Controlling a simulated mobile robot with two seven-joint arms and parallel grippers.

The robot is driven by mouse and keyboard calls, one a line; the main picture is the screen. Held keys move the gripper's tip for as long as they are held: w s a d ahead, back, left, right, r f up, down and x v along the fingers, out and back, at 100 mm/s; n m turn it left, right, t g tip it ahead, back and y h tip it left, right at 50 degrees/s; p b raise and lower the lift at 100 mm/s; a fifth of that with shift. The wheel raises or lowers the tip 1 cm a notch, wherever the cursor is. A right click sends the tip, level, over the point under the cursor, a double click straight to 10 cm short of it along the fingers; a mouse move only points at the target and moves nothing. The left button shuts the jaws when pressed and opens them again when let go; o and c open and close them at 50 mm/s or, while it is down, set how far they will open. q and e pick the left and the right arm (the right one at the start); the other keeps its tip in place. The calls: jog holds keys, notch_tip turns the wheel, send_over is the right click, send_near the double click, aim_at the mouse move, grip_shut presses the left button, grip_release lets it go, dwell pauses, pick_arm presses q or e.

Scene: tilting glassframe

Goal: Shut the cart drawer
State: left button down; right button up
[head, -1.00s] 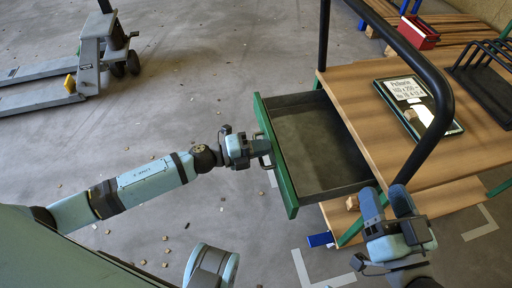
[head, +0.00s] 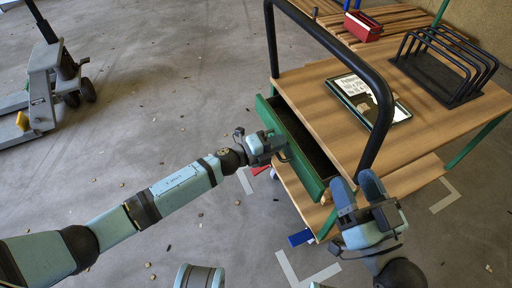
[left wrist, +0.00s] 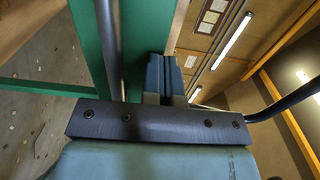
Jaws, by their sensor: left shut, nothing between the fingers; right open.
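The cart drawer (head: 293,152) has a green front and a dark inside, and stands partly out of the cart (head: 330,110) below its wooden top. My left gripper (head: 279,147) is shut and empty at the drawer front, beside its handle. In the left wrist view, the shut fingers (left wrist: 165,76) lie beside a grey bar (left wrist: 110,45) and a green panel (left wrist: 88,42). I cannot tell whether they touch the panel. My right gripper (head: 356,188) is open and empty, in front of the cart's near corner by the black push bar.
On the cart top are a framed panel with a label (head: 368,98) and a black wire rack (head: 445,65). A red box (head: 362,26) stands behind. A pallet jack (head: 50,85) stands at the left. The floor between is mostly open, with small scattered bits.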

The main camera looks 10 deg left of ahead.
aim_at(290, 137)
pick_arm(q)
jog(key=shift+x, duration=2)
jog(key=shift+a, duration=0.1)
